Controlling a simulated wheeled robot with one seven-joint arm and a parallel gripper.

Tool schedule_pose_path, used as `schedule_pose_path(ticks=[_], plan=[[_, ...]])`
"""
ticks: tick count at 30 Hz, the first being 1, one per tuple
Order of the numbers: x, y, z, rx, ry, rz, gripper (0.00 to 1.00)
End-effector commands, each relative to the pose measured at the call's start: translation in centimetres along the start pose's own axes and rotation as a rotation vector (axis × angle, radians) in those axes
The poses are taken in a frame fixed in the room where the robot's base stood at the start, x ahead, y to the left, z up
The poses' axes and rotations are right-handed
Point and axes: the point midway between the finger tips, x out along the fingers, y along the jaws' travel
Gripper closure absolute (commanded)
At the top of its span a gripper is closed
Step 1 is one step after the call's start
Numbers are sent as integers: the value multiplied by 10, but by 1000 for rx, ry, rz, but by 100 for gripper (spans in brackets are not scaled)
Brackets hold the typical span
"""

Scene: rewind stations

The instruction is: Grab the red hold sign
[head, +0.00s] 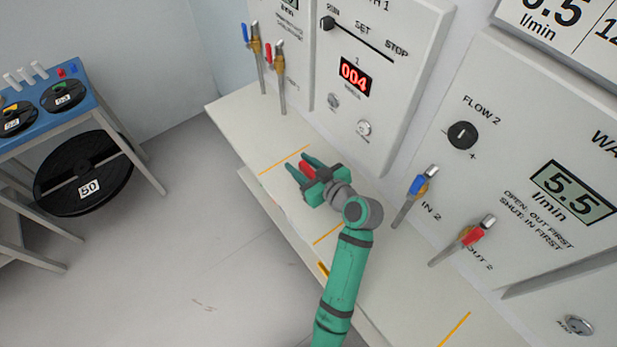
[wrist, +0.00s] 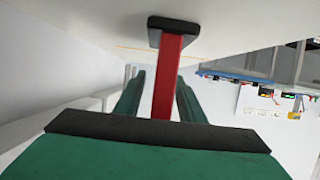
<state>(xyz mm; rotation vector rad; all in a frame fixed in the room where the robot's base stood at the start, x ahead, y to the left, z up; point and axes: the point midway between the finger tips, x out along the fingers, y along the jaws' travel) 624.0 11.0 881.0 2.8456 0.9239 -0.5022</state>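The red hold sign (head: 307,169) is on the white ledge below the wall panels, partly hidden by my gripper (head: 298,162) in the head view. In the wrist view the red hold sign (wrist: 166,78) shows as a narrow red upright with a black foot against the ledge; that picture is upside down. The green fingers of my gripper (wrist: 160,82) are apart, one on each side of the red upright. A gap shows beside the left finger; the right finger looks closer, and I cannot tell if it touches. Any writing on the sign is hidden.
The ledge (head: 242,120) has orange lines. Behind it are a panel with a red 004 display (head: 355,77) and blue (head: 422,182) and red (head: 477,232) valve handles. A blue-topped table (head: 55,125) with black reels stands left. Open floor lies between.

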Motion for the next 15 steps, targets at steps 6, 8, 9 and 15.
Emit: schedule_pose_path(ticks=[6,8,9,15], plan=[[0,0,0,0,0,0,93],[0,0,0,0,0,0,100],[0,0,0,0,0,0,100],[0,0,0,0,0,0,100]])
